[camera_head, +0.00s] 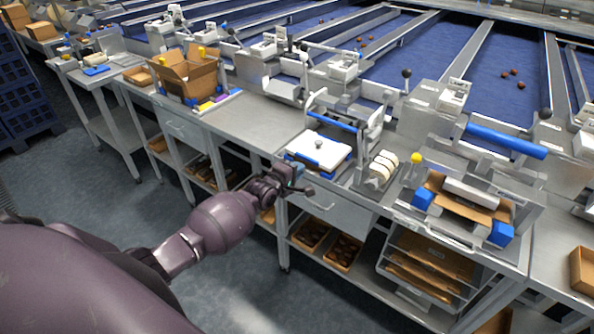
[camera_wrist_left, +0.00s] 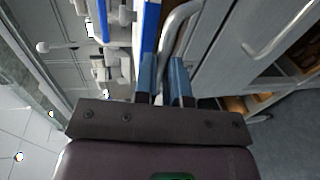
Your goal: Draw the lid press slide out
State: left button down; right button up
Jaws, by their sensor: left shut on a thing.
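The lid press (camera_head: 332,118) stands on the steel bench, with a blue bar across its frame. Its slide (camera_head: 318,150) is a white plate with blue edging and a small grey knob, low at the front of the press. My left gripper (camera_head: 296,184) is just in front of the bench edge, below the slide. In the left wrist view, my left gripper (camera_wrist_left: 164,75) has its blue fingers closed around a curved grey handle (camera_wrist_left: 180,22), beside a blue strip (camera_wrist_left: 150,25). Where the handle joins the slide is hidden. My right gripper is not in view.
White rounded pieces (camera_head: 382,166) in a holder and a yellow-knobbed lever (camera_head: 416,158) stand to the right. A carton fixture (camera_head: 462,205) is further right. An open cardboard box (camera_head: 187,75) is at the left. The floor (camera_head: 130,190) before the bench is clear.

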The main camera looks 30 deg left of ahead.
pick_arm(q)
jog(key=c, duration=1.6)
grip_release()
jog(key=shift+s+f, duration=0.15)
jog(key=shift+f, duration=0.05)
jog(key=o, duration=0.4)
jog(key=shift+s+a+r, duration=0.1)
jog(key=shift+s+r, duration=0.1)
jog(key=shift+w, duration=0.15)
jog(key=v, duration=1)
jog(key=shift+s+r+p, duration=0.1)
jog(key=shift+s+p, duration=0.3)
